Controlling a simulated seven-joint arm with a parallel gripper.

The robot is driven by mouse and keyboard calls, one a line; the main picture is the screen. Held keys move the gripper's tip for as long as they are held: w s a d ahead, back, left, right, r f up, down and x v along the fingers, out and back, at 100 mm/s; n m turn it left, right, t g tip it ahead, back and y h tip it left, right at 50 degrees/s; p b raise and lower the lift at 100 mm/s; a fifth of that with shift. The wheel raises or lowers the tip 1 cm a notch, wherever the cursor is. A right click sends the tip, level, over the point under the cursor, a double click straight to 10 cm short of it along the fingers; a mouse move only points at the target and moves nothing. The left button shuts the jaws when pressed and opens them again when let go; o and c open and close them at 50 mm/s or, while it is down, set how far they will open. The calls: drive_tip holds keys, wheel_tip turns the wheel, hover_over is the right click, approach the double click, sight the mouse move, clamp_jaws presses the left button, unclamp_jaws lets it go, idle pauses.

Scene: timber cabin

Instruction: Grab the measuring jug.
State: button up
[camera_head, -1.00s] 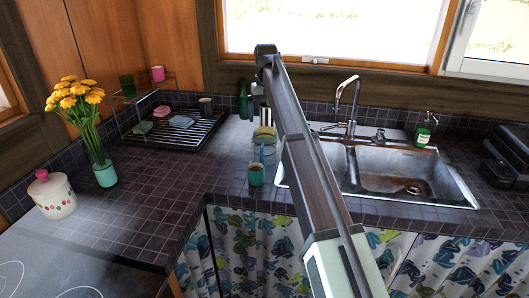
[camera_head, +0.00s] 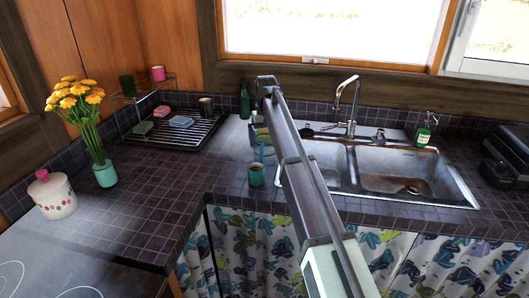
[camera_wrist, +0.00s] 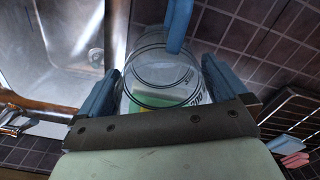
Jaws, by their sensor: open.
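The measuring jug (camera_wrist: 160,75) is clear, with dark markings and a blue handle. In the wrist view it stands between the two fingers of my gripper (camera_wrist: 161,66), which is open with one finger on each side of it. I cannot tell whether either finger touches the jug. Something green and yellow shows through its clear wall. In the head view the jug (camera_head: 268,152) is on the tiled counter left of the sink, partly hidden by my arm and gripper.
The sink (camera_head: 400,172) is to the right and a dish rack (camera_head: 178,131) to the left. Counter left of the mug is clear.

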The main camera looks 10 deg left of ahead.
wheel_tip(320, 180, down, 3)
drive_tip(key=shift+f, duration=0.2)
drive_tip(key=c, duration=0.8)
